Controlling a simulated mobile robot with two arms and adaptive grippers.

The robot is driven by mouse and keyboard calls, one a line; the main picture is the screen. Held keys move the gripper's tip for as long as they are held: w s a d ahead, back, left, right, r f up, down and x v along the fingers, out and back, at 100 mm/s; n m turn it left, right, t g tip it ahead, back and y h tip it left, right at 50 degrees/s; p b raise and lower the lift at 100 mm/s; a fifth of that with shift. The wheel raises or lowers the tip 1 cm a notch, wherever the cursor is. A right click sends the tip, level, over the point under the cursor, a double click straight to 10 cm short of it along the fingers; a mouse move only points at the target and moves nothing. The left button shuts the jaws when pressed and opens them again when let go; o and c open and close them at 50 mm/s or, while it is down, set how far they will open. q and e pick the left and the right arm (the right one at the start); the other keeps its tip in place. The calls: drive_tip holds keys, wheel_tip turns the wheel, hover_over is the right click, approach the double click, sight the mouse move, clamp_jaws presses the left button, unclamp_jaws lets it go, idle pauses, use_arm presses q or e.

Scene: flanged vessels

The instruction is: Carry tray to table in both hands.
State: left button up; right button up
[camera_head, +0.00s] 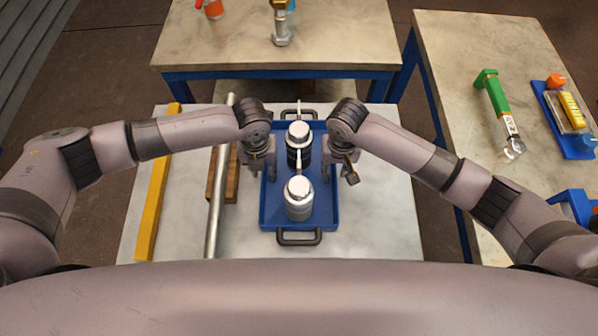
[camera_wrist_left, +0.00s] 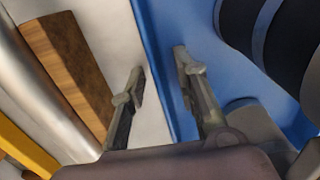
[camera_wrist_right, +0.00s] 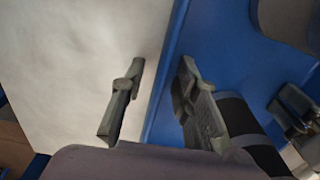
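The blue tray (camera_head: 270,215) lies on the near pale table, with a dark handle at its front and back. Two flanged vessels stand in it, a silver-topped one (camera_head: 299,200) at the front and a dark-bodied one with a pale top (camera_head: 298,135) behind. My left gripper (camera_head: 258,172) is at the tray's left wall; in the left wrist view its open fingers (camera_wrist_left: 158,75) sit either side of the wall (camera_wrist_left: 150,50). My right gripper (camera_head: 338,170) is at the right wall; in the right wrist view its open fingers (camera_wrist_right: 160,75) straddle that wall (camera_wrist_right: 172,50). Contact cannot be told.
On the near table (camera_head: 385,225), a metal rod (camera_head: 216,200), a wooden block (camera_head: 232,180) and a yellow bar (camera_head: 153,205) lie left of the tray. A far table (camera_head: 340,40) holds a fitting (camera_head: 281,30). A right table (camera_head: 465,60) holds a green-handled tool (camera_head: 493,95) and another blue tray (camera_head: 560,130).

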use_arm(q)
drive_tip(key=shift+c, duration=0.5)
use_arm(e)
drive_tip(key=shift+c, duration=0.5)
use_arm(q)
clamp_jaws()
use_arm(e)
clamp_jaws()
use_arm(q)
drive_tip(key=shift+w+r, duration=0.15)
drive_tip(key=shift+r, duration=0.1)
use_arm(e)
drive_tip(key=shift+w+r, duration=0.15)
drive_tip(key=shift+r, duration=0.15)
